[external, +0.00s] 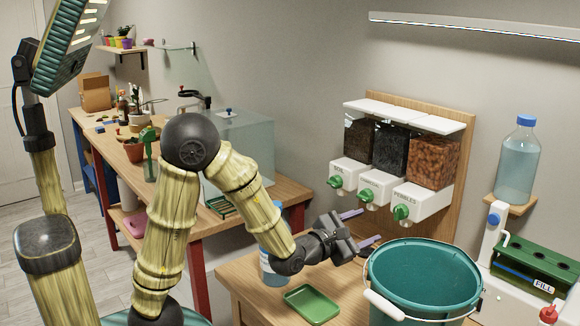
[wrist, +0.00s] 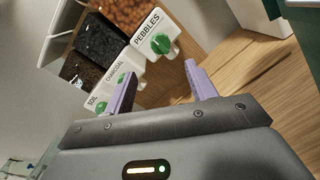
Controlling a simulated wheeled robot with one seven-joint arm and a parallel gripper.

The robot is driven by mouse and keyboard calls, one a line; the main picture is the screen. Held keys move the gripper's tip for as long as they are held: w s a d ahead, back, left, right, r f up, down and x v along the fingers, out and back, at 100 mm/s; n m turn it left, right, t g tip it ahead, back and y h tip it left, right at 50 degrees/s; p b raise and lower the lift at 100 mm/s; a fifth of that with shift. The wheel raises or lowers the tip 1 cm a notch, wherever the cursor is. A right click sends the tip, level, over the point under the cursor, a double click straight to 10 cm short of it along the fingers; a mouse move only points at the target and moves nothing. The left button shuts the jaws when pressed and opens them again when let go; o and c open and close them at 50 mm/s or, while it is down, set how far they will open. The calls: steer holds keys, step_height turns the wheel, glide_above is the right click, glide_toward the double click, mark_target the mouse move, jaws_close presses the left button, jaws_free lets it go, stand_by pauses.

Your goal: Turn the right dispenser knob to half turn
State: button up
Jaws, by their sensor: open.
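The dispenser hangs on a wooden back board with three clear bins over white fronts labelled SOIL, CHARCOAL and PEBBLES. The right dispenser knob (external: 401,212) is green and sits on the PEBBLES front; it also shows in the wrist view (wrist: 161,43). The middle knob (external: 367,195) and the left knob (external: 335,182) are green too. My gripper (external: 364,228) is open and empty, with purple fingers, below and left of the right knob and apart from it. In the wrist view my fingertips (wrist: 160,75) point toward the PEBBLES front. The knob's exact turn angle is hard to tell.
A teal bucket (external: 374,265) with a white handle stands below the dispenser, close to my gripper. A green tray (external: 312,303) and a partly hidden bottle (external: 273,272) are on the wooden table. A water bottle (external: 516,160) and a green rack (external: 525,262) stand at the right.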

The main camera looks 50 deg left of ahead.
mark_target(399, 213)
steer(key=shift+w+r+p, duration=0.15)
steer(key=shift+w+p, duration=0.65)
steer(key=shift+p, duration=2.85)
steer(key=w+p, duration=0.1)
steer(key=w, duration=0.7)
steer(key=shift+w+d+f+p, duration=0.25)
steer(key=shift+w+d+p, duration=0.05)
steer(key=shift+w+d, duration=0.1)
steer(key=shift+s, duration=0.1)
steer(key=c, duration=1)
